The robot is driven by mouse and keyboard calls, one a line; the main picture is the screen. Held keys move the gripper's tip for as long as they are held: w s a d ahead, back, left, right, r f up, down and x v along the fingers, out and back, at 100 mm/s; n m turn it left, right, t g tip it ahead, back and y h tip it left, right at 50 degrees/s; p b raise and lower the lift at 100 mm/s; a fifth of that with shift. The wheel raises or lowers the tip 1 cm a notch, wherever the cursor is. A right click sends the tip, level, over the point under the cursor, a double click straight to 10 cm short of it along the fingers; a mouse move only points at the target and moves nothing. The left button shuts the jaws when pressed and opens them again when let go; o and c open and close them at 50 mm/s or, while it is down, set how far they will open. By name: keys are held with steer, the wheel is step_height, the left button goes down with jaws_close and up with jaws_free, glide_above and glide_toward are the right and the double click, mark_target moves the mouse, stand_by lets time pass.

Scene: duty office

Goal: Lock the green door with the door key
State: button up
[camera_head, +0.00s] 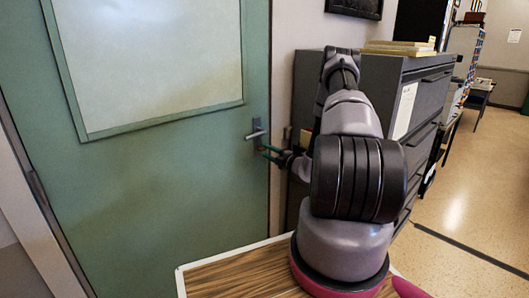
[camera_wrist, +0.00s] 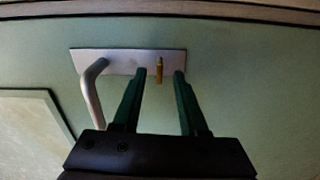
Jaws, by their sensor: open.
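The green door (camera_head: 160,190) fills the left of the head view and looks closed, with a large pale panel in its upper part. In the wrist view its metal lock plate (camera_wrist: 118,60) carries a bent lever handle (camera_wrist: 90,92). A small brass-coloured piece, which looks like the door key (camera_wrist: 159,70), stands out from the plate to the right of the handle. My gripper (camera_wrist: 154,76) is open with its green fingers on either side of the key, apart from it. In the head view my gripper (camera_head: 268,153) is at the door just below the handle (camera_head: 256,134).
A grey filing cabinet (camera_head: 425,105) stands right behind my arm, close to the door's edge, with yellowish folders (camera_head: 398,47) on top. A wood-grained surface (camera_head: 235,277) lies below my arm. The floor (camera_head: 465,205) at the right is open.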

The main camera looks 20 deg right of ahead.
steer(key=v, duration=0.5)
steer(key=shift+s, duration=0.15)
stand_by(0.4)
